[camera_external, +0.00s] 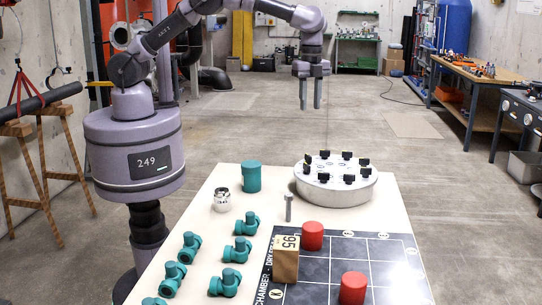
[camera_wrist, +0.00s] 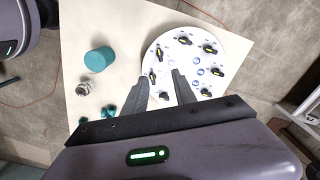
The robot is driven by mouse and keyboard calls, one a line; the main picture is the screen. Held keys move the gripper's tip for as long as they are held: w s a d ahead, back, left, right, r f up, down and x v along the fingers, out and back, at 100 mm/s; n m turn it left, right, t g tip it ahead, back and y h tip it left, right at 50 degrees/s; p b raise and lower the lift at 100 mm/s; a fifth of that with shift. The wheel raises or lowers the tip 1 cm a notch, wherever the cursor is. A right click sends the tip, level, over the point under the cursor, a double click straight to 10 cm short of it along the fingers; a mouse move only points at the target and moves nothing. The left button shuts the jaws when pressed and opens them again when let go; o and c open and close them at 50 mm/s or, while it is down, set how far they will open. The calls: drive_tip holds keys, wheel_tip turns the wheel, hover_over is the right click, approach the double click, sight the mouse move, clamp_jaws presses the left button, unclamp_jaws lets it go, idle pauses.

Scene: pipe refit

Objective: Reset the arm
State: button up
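My gripper (camera_external: 311,94) hangs above the far part of the table (camera_external: 212,185), fingers pointing down. Its two fingers are apart with nothing between them. In the wrist view my gripper (camera_wrist: 162,84) is also open and empty, and the white round disc with black knobs (camera_wrist: 205,45) lies below and beyond the fingertips. In the external view this disc (camera_external: 335,192) sits on the table's far right. My arm reaches up from its column at the left and bends down to the gripper.
On the table are a teal cylinder (camera_external: 251,177), a silver fitting (camera_external: 222,201), a metal bolt (camera_external: 288,207), several teal valves (camera_external: 190,246), red cylinders (camera_external: 312,236), a brown block (camera_external: 285,262) and a black grid board (camera_external: 392,278). The air around my gripper is clear.

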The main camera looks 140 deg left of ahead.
idle(0.4)
drive_tip(key=d+r+t+y+b, duration=0.1)
drive_tip(key=d+r, duration=0.3)
drive_tip(key=d, duration=0.4)
drive_tip(key=d+r+b, duration=0.2)
drive_tip(key=d+r, duration=0.2)
drive_tip(key=d, duration=0.4)
drive_tip(key=d+r+t+y+b, duration=0.1)
drive_tip(key=d+r, duration=0.3)
drive_tip(key=d, duration=0.3)
drive_tip(key=s+d+f+t+b, duration=0.1)
drive_tip(key=s+d+f+t, duration=0.1)
drive_tip(key=s+d, duration=0.5)
drive_tip(key=s+d+f+m+t+b, duration=0.1)
drive_tip(key=s+d+f+b, duration=0.1)
drive_tip(key=s+d, duration=0.6)
drive_tip(key=d+f, duration=0.1)
drive_tip(key=d, duration=0.1)
drive_tip(key=shift+s+d+f+t, duration=0.25)
drive_tip(key=shift+s+d+t, duration=0.05)
drive_tip(key=shift+d+t, duration=0.1)
